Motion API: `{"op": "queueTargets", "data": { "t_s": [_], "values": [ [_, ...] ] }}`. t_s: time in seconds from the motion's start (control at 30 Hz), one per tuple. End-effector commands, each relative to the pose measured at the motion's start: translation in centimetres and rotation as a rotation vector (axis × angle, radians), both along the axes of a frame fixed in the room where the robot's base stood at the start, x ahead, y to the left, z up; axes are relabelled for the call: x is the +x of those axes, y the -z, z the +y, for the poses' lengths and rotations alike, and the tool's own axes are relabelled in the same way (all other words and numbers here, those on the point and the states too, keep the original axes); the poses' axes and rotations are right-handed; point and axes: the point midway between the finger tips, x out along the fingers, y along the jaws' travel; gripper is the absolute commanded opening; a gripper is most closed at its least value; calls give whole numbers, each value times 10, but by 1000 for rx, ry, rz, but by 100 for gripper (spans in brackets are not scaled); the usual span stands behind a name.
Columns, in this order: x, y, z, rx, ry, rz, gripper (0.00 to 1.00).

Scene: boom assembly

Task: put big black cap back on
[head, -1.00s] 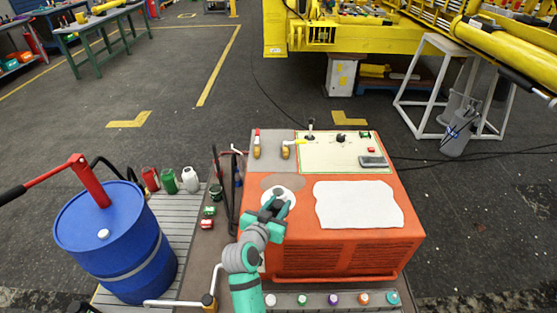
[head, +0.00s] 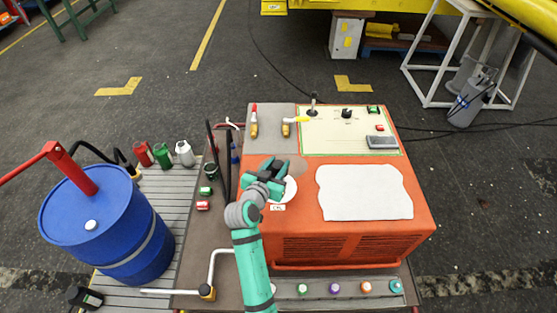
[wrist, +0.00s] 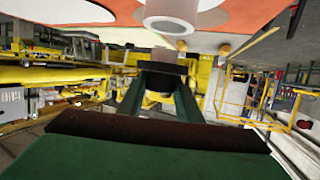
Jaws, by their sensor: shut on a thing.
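My gripper (head: 277,171) is over the left part of the orange machine's top, shut on a dark thing between its fingers that looks like the big black cap (head: 280,165). The cap's outline is mostly hidden by the fingers. Below the gripper, a white round area (head: 291,189) on the machine top is partly covered by my gripper. In the wrist view, a pale grey cylindrical neck (wrist: 172,14) stands out from the machine surface at the top edge, apart from the gripper's fingers (wrist: 162,98).
The orange machine (head: 350,238) carries a white sheet (head: 364,192) and a control panel (head: 347,130) with levers. Upright dark levers (head: 219,165) stand close left of my gripper. A blue barrel (head: 108,225) and small cans (head: 163,155) are further left.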

Motion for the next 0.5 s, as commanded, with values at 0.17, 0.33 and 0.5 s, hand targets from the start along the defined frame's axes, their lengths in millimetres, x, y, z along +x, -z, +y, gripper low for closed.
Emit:
{"op": "queueTargets", "data": {
  "t_s": [0.17,0.33,0.5],
  "values": [
    [0,18,0,-1,0,1,6],
    [0,29,0,0,0,0,6],
    [0,34,0,0,0,0,6]
  ]
}}
